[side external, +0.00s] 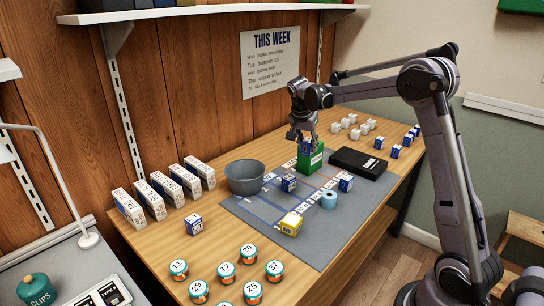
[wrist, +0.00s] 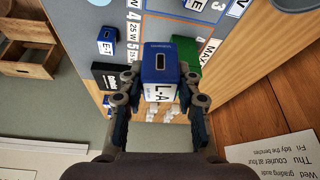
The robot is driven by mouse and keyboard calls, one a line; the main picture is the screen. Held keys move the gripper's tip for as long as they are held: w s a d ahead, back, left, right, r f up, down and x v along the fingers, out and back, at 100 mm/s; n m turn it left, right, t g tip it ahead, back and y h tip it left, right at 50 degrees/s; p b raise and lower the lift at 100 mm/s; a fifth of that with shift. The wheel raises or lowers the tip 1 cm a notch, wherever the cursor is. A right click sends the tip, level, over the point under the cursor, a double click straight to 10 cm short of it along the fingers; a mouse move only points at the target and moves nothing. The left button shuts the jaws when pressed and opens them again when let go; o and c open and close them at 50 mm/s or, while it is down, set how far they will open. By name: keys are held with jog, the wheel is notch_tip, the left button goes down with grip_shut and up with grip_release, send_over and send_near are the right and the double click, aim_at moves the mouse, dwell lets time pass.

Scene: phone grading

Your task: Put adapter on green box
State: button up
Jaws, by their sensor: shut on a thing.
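My gripper (side external: 303,136) is shut on a small blue-and-white box, which I take for the adapter (wrist: 160,68). It has a blue top with a dark slot and a white label reading "L-A". In the side view it is mostly hidden by my fingers, directly over the green box (side external: 312,161). The green box stands upright on the grey mat (side external: 262,222) near the back. In the wrist view the green box (wrist: 186,57) shows partly behind the held box. I cannot tell whether the two touch.
A black box (side external: 358,163) lies right of the green box. A grey bowl (side external: 245,177) stands left. Other blue-and-white boxes (side external: 289,183), a yellow box (side external: 291,224) and a light-blue roll (side external: 328,200) are on the mat. Numbered tins (side external: 227,271) stand in front.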

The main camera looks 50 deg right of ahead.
jog(key=s+d+r+n+t, duration=0.1)
jog(key=d+r, duration=0.2)
jog(key=d, duration=0.6)
jog(key=s+d+r+n, duration=0.15)
jog(key=d+r, duration=0.25)
jog(key=d, duration=0.5)
jog(key=w+a+f, duration=0.1)
jog(key=w+f, duration=0.1)
jog(key=w, duration=0.1)
jog(key=w+a+f, duration=0.2)
jog(key=w, duration=0.1)
jog(key=w+a+f, duration=0.1)
jog(key=w+f, duration=0.2)
jog(key=w, duration=0.1)
jog(key=shift+a, duration=0.2)
jog(key=shift+f, duration=1.95)
jog(key=shift+f, duration=0.15)
jog(key=o, duration=1.1)
jog(key=shift+c, duration=0.2)
